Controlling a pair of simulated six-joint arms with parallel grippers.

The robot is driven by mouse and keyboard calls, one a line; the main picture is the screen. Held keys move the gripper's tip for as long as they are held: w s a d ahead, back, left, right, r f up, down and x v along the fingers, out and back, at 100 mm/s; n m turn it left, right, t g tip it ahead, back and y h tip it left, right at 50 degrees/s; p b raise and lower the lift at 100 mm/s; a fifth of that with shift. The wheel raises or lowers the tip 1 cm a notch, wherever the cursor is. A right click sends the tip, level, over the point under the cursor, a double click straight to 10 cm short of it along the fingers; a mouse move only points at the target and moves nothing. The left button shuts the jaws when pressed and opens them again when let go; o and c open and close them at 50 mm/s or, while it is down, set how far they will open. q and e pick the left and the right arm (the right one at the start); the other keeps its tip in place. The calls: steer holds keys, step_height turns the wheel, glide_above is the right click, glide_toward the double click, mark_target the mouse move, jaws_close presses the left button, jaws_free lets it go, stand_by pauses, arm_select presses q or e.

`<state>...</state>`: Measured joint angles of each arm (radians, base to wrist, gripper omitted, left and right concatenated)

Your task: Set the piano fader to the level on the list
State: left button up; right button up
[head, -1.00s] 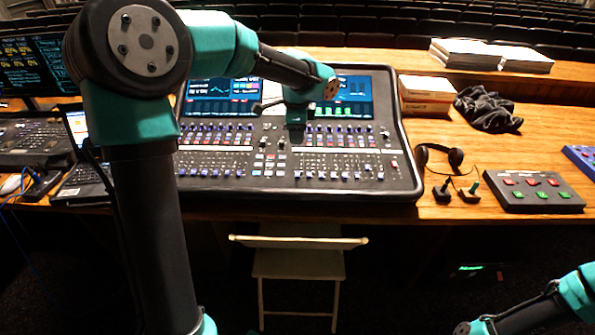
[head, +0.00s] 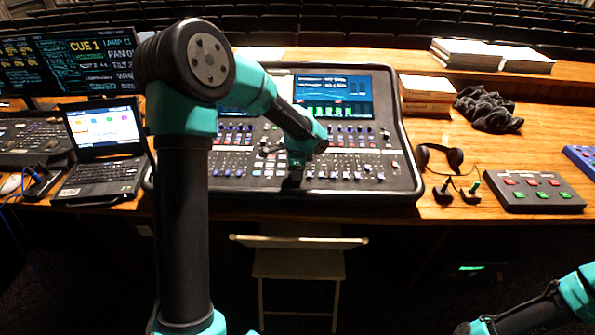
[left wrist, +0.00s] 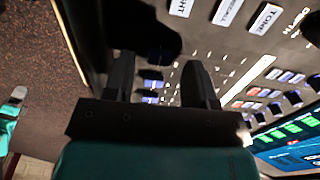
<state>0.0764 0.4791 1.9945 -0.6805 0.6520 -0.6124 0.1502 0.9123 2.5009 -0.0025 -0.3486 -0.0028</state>
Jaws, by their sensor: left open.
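The mixing desk (head: 408,187) stands on the table in the middle of the head view, with rows of blue-capped faders and two lit screens. My left gripper (head: 296,178) is over the lower fader rows, near the desk's front edge. In the left wrist view my left gripper (left wrist: 160,75) is open, with blue fader caps (left wrist: 151,82) beyond and between its two fingers. I see nothing held. I cannot read which fader is the piano one. The level list cannot be made out. Only part of my right arm shows at the lower right.
An open laptop (head: 103,150) is left of the desk. Headphones (head: 440,158), two small dark sticks and a button box (head: 528,190) lie to the right. Boxes (head: 427,92) and a dark cloth (head: 488,109) are behind them. A chair (head: 298,262) stands in front.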

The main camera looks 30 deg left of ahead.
arm_select(q)
steer(key=shift+f, duration=0.65)
jaws_close()
